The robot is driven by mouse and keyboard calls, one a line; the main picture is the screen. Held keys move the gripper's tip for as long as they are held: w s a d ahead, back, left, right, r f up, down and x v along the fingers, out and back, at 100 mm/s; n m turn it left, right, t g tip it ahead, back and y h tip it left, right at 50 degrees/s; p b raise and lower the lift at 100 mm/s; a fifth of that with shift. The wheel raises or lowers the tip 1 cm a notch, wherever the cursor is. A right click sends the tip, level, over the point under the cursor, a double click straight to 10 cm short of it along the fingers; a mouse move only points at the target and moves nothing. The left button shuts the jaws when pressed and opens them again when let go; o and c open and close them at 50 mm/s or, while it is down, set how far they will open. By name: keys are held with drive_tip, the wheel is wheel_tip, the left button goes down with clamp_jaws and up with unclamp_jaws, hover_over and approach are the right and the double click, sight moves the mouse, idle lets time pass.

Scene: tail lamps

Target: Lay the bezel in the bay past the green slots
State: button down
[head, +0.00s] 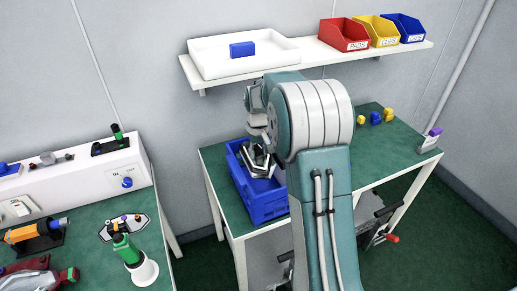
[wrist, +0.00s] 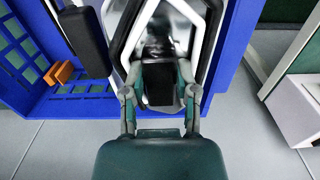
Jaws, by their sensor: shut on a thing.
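My gripper (head: 258,163) is at the blue crate (head: 262,208) on the green-topped bench, seen in the head view. In the wrist view my gripper (wrist: 160,92) is shut on the bezel (wrist: 124,38), a pointed frame with white and black edges and a dark glossy middle. The bezel (head: 262,158) also shows in the head view, within the crate's outline; whether it touches the crate floor cannot be told. The crate (wrist: 75,106) has a slotted part at left, with green showing through the slots (wrist: 14,57). My fingers hide part of the bezel.
In the wrist view an orange piece (wrist: 59,73) and a dark block (wrist: 83,40) lie left of the bezel. A shelf (head: 310,53) with a white tray (head: 215,66) and coloured bins hangs above. Small yellow and blue parts (head: 376,117) lie at the bench's right.

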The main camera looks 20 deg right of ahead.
sight(259, 188)
drive_tip(key=shift+d+f, duration=0.1)
drive_tip(key=shift+f, duration=7.15)
drive_tip(key=shift+c, duration=1.5)
unclamp_jaws()
wheel_tip(259, 188, up, 12)
